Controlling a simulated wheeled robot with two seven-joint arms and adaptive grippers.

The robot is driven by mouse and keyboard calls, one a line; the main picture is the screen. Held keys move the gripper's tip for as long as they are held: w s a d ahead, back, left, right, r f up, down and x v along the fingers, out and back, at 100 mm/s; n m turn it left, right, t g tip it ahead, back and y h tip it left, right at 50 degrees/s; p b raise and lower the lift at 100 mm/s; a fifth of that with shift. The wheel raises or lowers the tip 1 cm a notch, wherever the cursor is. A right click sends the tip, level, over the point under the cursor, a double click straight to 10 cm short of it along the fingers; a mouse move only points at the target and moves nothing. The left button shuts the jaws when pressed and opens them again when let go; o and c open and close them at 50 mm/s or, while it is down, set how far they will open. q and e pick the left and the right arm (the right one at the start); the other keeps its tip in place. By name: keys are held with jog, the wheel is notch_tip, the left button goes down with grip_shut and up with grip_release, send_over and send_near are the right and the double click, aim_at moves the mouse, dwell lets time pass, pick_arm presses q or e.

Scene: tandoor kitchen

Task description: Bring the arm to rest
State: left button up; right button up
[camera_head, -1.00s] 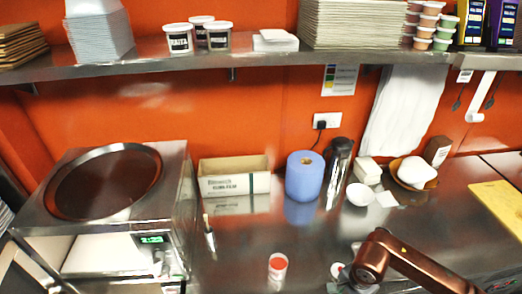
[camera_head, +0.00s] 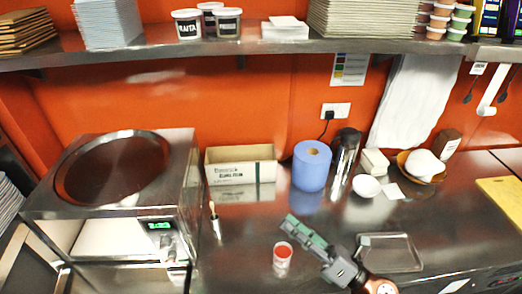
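My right gripper (camera_head: 293,225) shows at the lower middle in the head view, dark grey with green parts, at the end of my copper-coloured arm (camera_head: 378,286). It is seen over the steel counter, just right of a small cup with red contents (camera_head: 282,256) and left of a metal tray (camera_head: 404,267). I see nothing held in it, but its fingers are seen too narrowly to tell whether they are open or shut. My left gripper is not in view.
A round-topped cooker (camera_head: 178,190) stands left. A cardboard box (camera_head: 240,166), blue paper roll (camera_head: 311,167), dark flask (camera_head: 344,158) and white bowl (camera_head: 366,186) stand along the back. A loaded steel shelf (camera_head: 270,45) crosses above. Counter between box and cup is clear.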

jog(key=w+d+f+m+t+h, duration=0.2)
jog(key=w+d+m+t+h, duration=0.2)
jog(key=d+m+h, duration=0.5)
jog(key=w+d+f+m+t+h, duration=0.3)
jog(key=d+m+t+h, duration=0.1)
jog(key=d+m, duration=0.5)
jog(key=s+d+f+m+g+h, duration=0.2)
jog(key=d+f+m+g+h, duration=0.2)
jog(key=d+f+m, duration=0.45)
jog(key=s+d+f+m+g+h, duration=0.25)
jog(key=f+m+h, duration=0.2)
jog(key=f, duration=0.65)
jog(key=s+a+f+m+g+y, duration=0.25)
jog(key=s+f+m+g, duration=0.7)
jog(key=s+f, duration=1.1)
notch_tip(320, 180, down, 27)
jog(key=s+n+g+b, duration=0.1)
jog(key=n+g+b, duration=0.1)
jog(key=n, duration=0.1)
jog(key=s+f+g+y, duration=0.1)
jog(key=s+f, duration=1.9)
jog(key=f, duration=0.1)
jog(key=shift+s+a+f+g+b, duration=0.25)
jog(key=shift+a+f+g+b, duration=0.1)
jog(key=shift+b, duration=0.1)
